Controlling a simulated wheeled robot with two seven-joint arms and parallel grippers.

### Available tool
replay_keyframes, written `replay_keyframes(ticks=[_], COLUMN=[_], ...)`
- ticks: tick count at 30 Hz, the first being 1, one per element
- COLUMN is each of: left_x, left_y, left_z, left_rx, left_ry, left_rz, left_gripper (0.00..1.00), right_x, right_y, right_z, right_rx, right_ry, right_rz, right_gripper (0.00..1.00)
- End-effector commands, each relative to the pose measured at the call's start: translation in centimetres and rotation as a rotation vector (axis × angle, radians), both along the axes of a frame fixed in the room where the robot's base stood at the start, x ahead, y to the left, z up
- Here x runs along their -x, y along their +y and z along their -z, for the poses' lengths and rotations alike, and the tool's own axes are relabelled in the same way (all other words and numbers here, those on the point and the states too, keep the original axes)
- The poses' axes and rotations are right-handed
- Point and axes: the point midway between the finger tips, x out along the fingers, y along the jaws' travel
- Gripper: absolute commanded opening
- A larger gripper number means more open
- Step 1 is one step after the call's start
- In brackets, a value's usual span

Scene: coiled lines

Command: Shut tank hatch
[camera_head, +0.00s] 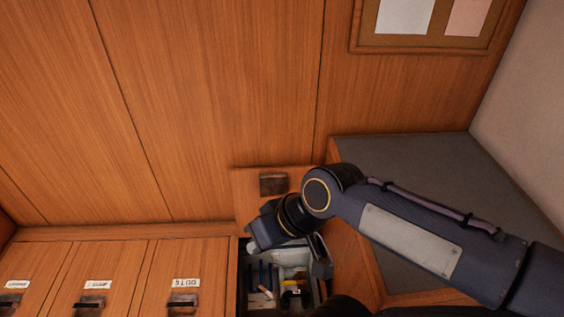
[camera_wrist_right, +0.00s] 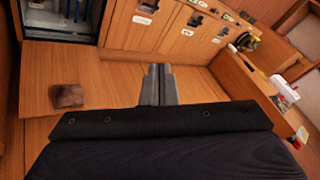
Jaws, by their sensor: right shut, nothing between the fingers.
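The tank hatch is a wooden panel (camera_head: 245,190) with a dark square handle plate. It stands open at the back edge of an opening (camera_head: 243,293) in the wooden bench top. In the right wrist view the hatch panel (camera_wrist_right: 105,75) lies at left, below the dark opening (camera_wrist_right: 58,27). My right gripper (camera_wrist_right: 157,72) is shut and empty, its fingers beside the panel's right part; I cannot tell whether they touch it. In the head view my right arm and wrist hide part of the hatch and opening. My left gripper is not in view.
Closed wooden lids (camera_head: 190,263) with labels and dark latches line the bench at left. Bottles and small items (camera_head: 265,292) lie inside the opening. A grey-topped bench (camera_head: 400,155) is at right. A wooden wall rises behind, with a pinboard (camera_head: 440,45).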

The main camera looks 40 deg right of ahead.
Motion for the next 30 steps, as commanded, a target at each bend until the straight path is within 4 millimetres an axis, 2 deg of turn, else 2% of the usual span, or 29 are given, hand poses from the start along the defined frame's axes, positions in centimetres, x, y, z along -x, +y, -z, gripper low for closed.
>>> replay_keyframes(ticks=[8, 14, 17, 22, 26, 30], left_x=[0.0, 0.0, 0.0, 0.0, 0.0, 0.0], left_y=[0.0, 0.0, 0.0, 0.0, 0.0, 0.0], left_z=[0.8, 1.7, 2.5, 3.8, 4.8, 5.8], left_rx=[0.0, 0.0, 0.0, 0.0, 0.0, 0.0], left_ry=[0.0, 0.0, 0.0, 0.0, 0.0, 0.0], left_rz=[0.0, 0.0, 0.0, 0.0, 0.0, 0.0], left_gripper=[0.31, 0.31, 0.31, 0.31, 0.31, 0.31], right_x=[-3.7, -8.5, -12.0, -18.7, -23.1, -26.8], right_y=[-3.0, -7.1, -10.3, -17.7, -23.3, -29.0], right_z=[-1.5, -2.5, -2.5, -0.7, 2.2, 6.3], right_rx=[0.007, 0.019, 0.035, 0.078, 0.123, 0.179], right_ry=[0.032, 0.07, 0.103, 0.173, 0.23, 0.289], right_rz=[0.055, 0.126, 0.178, 0.292, 0.375, 0.455], right_gripper=[0.0, 0.0, 0.0, 0.0, 0.0, 0.0])
